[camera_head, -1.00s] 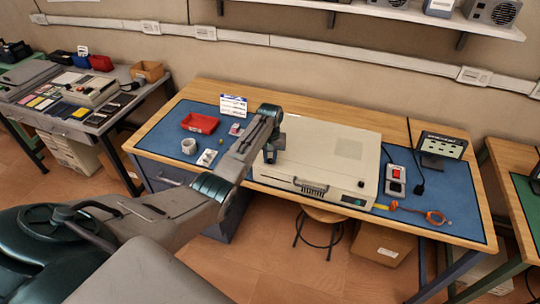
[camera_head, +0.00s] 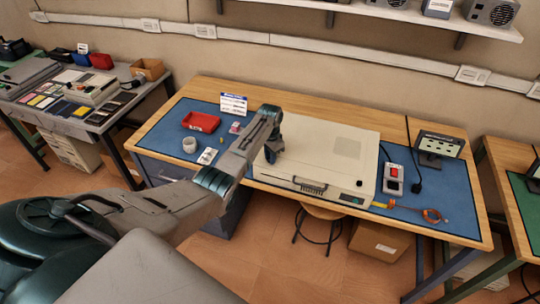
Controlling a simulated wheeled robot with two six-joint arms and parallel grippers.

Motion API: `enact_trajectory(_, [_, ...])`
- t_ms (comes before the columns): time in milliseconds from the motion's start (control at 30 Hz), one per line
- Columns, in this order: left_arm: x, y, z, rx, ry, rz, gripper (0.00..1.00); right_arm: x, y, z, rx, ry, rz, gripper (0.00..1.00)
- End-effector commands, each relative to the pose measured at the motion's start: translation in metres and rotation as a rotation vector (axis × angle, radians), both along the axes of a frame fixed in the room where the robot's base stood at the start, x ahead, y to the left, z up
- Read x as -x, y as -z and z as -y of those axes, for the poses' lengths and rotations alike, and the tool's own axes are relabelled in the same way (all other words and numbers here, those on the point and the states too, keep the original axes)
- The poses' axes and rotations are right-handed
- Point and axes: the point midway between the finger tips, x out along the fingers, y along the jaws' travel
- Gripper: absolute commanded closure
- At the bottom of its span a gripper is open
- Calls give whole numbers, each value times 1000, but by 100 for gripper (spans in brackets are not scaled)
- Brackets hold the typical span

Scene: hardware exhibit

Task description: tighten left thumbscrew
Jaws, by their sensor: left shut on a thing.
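A cream, flat computer case (camera_head: 335,158) lies on the blue mat of the workbench, with a handle and a small green display on its front. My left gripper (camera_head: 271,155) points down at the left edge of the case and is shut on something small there. The thumbscrew itself is hidden behind the gripper and arm, or too small to make out. My right gripper is not in view.
A stool (camera_head: 321,215) stands below.

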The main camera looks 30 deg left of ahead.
Motion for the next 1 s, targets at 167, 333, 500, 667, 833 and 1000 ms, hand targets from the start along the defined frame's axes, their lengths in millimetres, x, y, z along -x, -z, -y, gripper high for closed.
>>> enact_trajectory(167, [-1, -2, 0, -1, 65, 4, 100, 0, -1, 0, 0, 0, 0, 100])
enact_trajectory(333, [-1, -2, 0, 0, 94, 4, 100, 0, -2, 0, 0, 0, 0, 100])
enact_trajectory(500, [-1, -2, 0, 0, 102, 4, 100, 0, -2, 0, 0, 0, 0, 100])
enact_trajectory(667, [-1, -2, 0, 0, 102, 4, 100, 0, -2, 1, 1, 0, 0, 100])
enact_trajectory(833, [-1, -2, 0, 0, 101, 4, 70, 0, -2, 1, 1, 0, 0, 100])
enact_trajectory(1000, [-1, -1, 0, 0, 101, 3, 60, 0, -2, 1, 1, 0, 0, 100])
